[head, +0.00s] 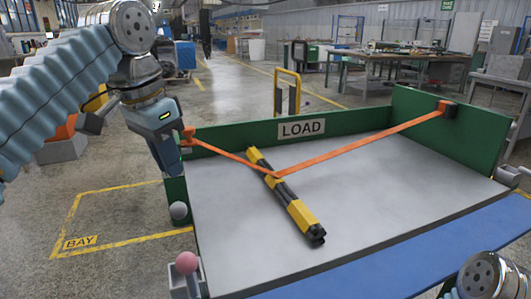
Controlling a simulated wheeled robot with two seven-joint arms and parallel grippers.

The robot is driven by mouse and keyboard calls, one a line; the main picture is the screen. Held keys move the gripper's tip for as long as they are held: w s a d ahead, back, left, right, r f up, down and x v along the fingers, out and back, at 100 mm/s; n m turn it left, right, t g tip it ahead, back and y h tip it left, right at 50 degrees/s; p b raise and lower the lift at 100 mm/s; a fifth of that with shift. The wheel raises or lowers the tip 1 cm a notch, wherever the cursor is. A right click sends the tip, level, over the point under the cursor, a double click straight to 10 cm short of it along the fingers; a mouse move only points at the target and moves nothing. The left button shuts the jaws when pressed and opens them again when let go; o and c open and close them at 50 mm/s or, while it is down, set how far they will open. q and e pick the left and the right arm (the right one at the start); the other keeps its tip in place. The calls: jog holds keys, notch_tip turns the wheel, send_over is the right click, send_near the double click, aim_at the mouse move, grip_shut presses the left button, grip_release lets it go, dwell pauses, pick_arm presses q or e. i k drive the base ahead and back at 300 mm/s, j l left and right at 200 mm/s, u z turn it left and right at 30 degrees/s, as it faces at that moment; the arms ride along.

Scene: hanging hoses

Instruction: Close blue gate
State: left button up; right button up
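The blue gate (420,255) is a long flat panel along the near edge of the grey load bed, running from lower middle to right. It looks folded down, with its face upward. A pink ball knob (187,263) on a grey bracket stands at the bed's near left corner, by the gate's left end. My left gripper (176,168) points down by the bed's left green wall, above and beyond the pink knob and apart from the gate. Its fingers are hard to make out. Only a joint of my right arm shows at bottom right; its gripper is out of view.
Green walls with a LOAD sign (301,129) edge the bed. A yellow and black bar (297,209) lies on it under an orange strap (360,148). A pale ball (179,210) is at the left wall's end. The marked BAY floor (120,215) is clear.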

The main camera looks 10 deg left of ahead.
aim_at(407, 269)
jog(key=k+j, duration=0.2)
jog(key=k, duration=0.3)
jog(key=k+j, duration=0.15)
jog(key=k, duration=0.3)
